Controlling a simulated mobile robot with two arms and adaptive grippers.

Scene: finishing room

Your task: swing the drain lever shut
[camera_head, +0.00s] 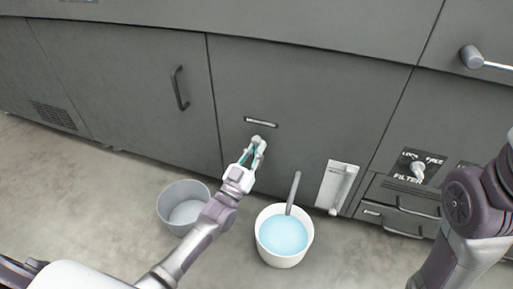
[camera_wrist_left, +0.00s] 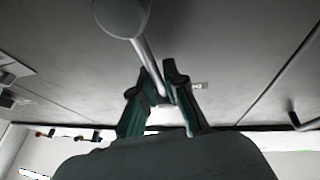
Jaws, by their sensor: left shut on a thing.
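The drain lever shows under a small label on the grey machine front, mostly covered by my gripper; its pale round hub (camera_head: 258,141) stands out. In the left wrist view the hub (camera_wrist_left: 122,14) is at the top, and the lever's light rod (camera_wrist_left: 148,60) runs down between the fingers. My left gripper (camera_head: 253,152) is shut on the lever; its green fingers (camera_wrist_left: 163,92) lie on both sides of the rod. My right arm shows at the right edge of the head view, but its gripper is out of the picture.
A white bucket (camera_head: 262,222) of blue liquid stands on the floor below, under a grey spout (camera_head: 293,190). A grey bucket (camera_head: 170,188) stands left, partly behind my left arm. A filter knob (camera_head: 417,170), white handle plate (camera_head: 331,181) and drawers are at right.

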